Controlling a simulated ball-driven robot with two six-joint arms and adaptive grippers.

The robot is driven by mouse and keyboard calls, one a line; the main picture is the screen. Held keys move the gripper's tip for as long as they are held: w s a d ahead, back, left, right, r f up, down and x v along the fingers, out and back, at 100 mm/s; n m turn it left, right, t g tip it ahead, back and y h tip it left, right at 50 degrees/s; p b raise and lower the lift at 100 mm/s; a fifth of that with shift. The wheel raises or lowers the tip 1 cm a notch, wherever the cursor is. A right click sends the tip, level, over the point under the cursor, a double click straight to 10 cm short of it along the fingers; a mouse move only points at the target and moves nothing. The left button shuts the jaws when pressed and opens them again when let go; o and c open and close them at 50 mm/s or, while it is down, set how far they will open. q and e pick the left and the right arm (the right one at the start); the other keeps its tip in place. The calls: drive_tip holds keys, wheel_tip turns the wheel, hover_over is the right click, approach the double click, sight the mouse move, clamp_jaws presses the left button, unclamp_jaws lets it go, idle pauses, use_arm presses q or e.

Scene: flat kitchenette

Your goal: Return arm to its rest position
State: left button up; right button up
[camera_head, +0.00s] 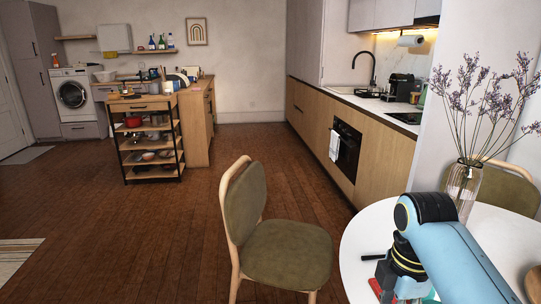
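My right arm, light blue with black joints, reaches in from the lower right over the round white table (357,239). Its wrist bends down toward the near left part of the table. My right gripper (391,284) is at the bottom of the wrist, low over the table top. Its fingers are small and partly hidden, so I cannot tell whether they are open or shut, or whether they touch anything. My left arm and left gripper are not in view.
A small black item (373,257) and a red item (375,286) lie close to my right gripper. A glass vase (463,188) with dried flowers stands behind my arm. A green chair (283,252) stands left of the table.

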use_arm(q)
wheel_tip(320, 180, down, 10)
drive_tip(key=b, duration=1)
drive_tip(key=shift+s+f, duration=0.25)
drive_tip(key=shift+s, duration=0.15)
use_arm(e)
drive_tip(key=s+d+f+m, duration=0.3)
drive_tip(key=s+f+m, duration=0.3)
drive_tip(key=s+f, duration=0.7)
drive_tip(key=s+d+f+m, duration=0.3)
drive_tip(key=s+f+m, duration=0.3)
drive_tip(key=s+f, duration=0.8)
drive_tip(key=s+d+f+m, duration=0.3)
drive_tip(key=s+f+m, duration=0.3)
drive_tip(key=s+f, duration=0.8)
wheel_tip(320, 180, down, 4)
drive_tip(key=shift+t+h, duration=0.4)
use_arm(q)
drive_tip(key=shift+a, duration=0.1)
use_arm(e)
drive_tip(key=shift+s+d, duration=0.1)
